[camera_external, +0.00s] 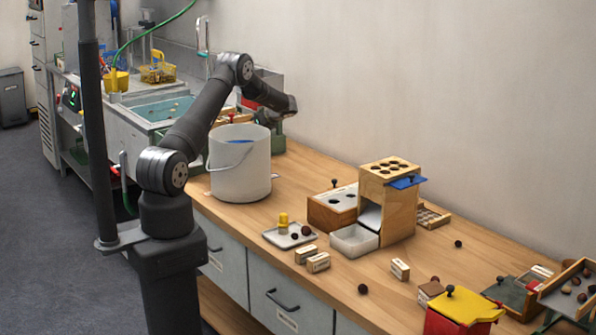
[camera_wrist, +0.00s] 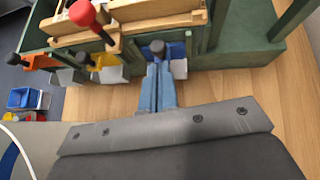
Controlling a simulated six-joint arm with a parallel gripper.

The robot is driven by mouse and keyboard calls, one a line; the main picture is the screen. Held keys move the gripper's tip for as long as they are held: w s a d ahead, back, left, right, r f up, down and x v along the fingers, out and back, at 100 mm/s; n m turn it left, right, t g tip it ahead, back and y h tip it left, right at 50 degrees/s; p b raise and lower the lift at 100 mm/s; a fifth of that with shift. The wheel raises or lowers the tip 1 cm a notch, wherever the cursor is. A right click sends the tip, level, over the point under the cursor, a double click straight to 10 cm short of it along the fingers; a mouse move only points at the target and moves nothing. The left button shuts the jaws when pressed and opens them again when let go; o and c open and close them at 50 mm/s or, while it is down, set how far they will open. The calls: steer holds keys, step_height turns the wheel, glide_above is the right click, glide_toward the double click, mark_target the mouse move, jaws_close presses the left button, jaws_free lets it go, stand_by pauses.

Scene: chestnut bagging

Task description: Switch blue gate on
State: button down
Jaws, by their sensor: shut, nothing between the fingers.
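In the wrist view a blue gate (camera_wrist: 177,50) with a dark knob (camera_wrist: 157,47) sits in a green and wooden frame (camera_wrist: 237,50). My gripper (camera_wrist: 158,68) is shut and empty, its fingertips right at the near side of the blue gate, close below the knob. I cannot tell whether they touch it. In the external view the green frame (camera_external: 278,143) stands behind the white bucket, mostly hidden. My gripper and the blue gate are not clearly visible there.
A yellow gate (camera_wrist: 104,60), an orange gate (camera_wrist: 40,61) and a red-knobbed lever (camera_wrist: 82,13) are left of the blue gate. The white bucket (camera_external: 240,175) stands in front of the frame. A wooden box (camera_external: 400,215) with a blue flap (camera_external: 408,182) is farther right.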

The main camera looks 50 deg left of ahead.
steer(key=d+f+v, duration=0.1)
steer(key=v, duration=0.9)
steer(key=shift+d+f, duration=0.15)
steer(key=shift+d, duration=0.05)
steer(key=shift+a+f, duration=0.1)
steer(key=shift+a, duration=0.05)
steer(key=x, duration=1.2)
steer(key=shift+a, duration=0.55)
steer(key=shift+r, duration=0.2)
